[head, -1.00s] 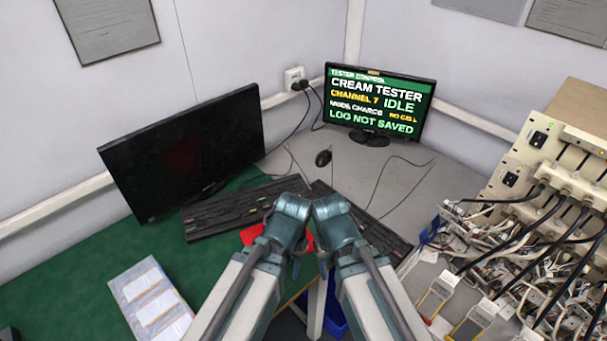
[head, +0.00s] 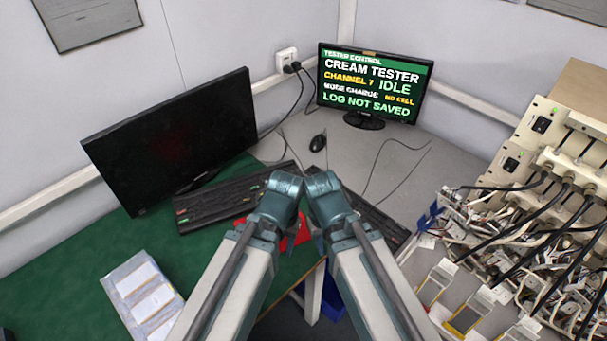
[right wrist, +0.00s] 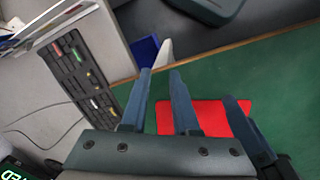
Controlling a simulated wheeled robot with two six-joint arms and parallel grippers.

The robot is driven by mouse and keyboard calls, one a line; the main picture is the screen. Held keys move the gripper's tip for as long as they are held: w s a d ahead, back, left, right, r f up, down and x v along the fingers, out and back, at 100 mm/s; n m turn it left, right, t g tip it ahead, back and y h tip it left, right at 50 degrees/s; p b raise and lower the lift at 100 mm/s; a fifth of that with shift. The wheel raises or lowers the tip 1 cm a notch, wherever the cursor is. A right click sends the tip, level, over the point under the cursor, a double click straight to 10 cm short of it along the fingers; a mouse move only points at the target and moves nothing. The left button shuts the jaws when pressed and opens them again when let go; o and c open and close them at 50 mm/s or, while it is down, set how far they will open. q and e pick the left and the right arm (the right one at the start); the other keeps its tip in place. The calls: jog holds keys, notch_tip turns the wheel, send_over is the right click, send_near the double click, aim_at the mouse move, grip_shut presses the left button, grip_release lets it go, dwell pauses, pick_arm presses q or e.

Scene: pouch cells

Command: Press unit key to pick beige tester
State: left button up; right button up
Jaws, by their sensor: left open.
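The lit monitor (head: 375,85) at the back reads TESTER CONTROL, CREAM TESTER, CHANNEL 7, IDLE, NO CELL, LOG NOT SAVED. A black keyboard (head: 225,197) lies left of my grippers; another keyboard part (head: 385,222) shows to their right. The right wrist view shows a keyboard (right wrist: 82,75) with a few coloured keys; their labels are unreadable. The cream tester rack (head: 545,150) stands at the right. My left gripper (head: 292,238) is open above the table. My right gripper (head: 320,242) is beside it; its fingers (right wrist: 160,95) stand apart, with nothing between them.
A dark monitor (head: 175,140) stands at the left. A red pad (head: 301,232) lies on the green mat (head: 75,280). A tray of pouches (head: 142,300) lies front left. A mouse (head: 318,143) sits on the grey desk. Tangled cables (head: 500,235) fill the right side.

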grip_shut()
dwell(1.4)
